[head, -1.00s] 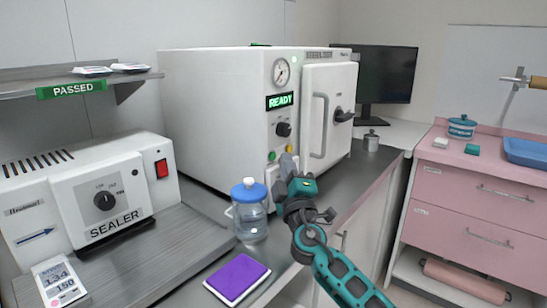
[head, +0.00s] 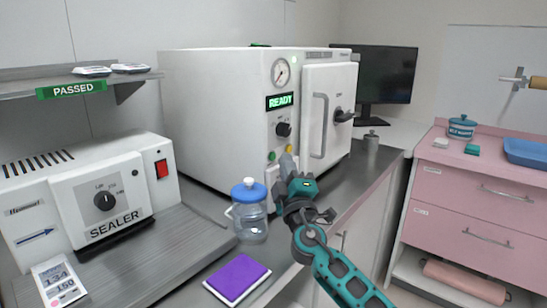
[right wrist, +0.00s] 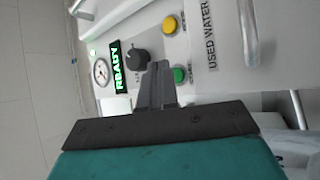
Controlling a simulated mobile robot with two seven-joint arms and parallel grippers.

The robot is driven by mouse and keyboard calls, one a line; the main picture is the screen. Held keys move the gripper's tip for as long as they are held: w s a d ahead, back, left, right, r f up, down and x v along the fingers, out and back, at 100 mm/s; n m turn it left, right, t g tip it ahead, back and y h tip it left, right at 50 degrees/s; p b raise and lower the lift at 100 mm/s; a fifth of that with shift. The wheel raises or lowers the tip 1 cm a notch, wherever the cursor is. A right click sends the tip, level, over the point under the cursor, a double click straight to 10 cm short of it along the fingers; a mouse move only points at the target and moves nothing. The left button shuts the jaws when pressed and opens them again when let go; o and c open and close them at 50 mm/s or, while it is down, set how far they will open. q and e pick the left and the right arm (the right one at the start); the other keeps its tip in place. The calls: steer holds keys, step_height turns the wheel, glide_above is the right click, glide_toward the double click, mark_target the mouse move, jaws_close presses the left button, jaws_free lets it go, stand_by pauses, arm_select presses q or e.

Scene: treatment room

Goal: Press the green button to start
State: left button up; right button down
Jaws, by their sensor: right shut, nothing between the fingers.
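The green button (head: 272,156) is low on the front panel of the white steriliser (head: 215,110), left of a yellow button (head: 288,149). In the right wrist view the green button (right wrist: 179,74) shows just right of my fingertips. My right gripper (head: 287,163) is shut and empty, pointing at the panel just below and right of the green button. In the right wrist view its fingers (right wrist: 157,70) point between the black knob (right wrist: 136,60) and the green button. I cannot tell whether they touch the panel. My left gripper is out of view.
A water jug (head: 249,212) with a blue lid stands left of my right gripper, close to it. A purple pad (head: 237,277) lies in front. The steriliser's door handle (head: 320,125) is to the right. A sealer (head: 95,195) stands at left. The display reads READY.

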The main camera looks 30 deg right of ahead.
stand_by(0.6)
steer(key=shift+w+a+b, duration=0.2)
steer(key=shift+w+b, duration=0.2)
steer(key=shift+w+a+b, duration=0.15)
steer(key=shift+w+b, duration=0.15)
steer(key=shift+w, duration=0.05)
stand_by(0.6)
stand_by(0.3)
steer(key=shift+s+d, duration=0.3)
steer(key=shift+s, duration=0.45)
steer(key=shift+s, duration=0.1)
steer(key=s, duration=0.1)
steer(key=s+d, duration=0.1)
steer(key=s, duration=0.1)
steer(key=s+d, duration=0.1)
steer(key=shift+s, duration=0.25)
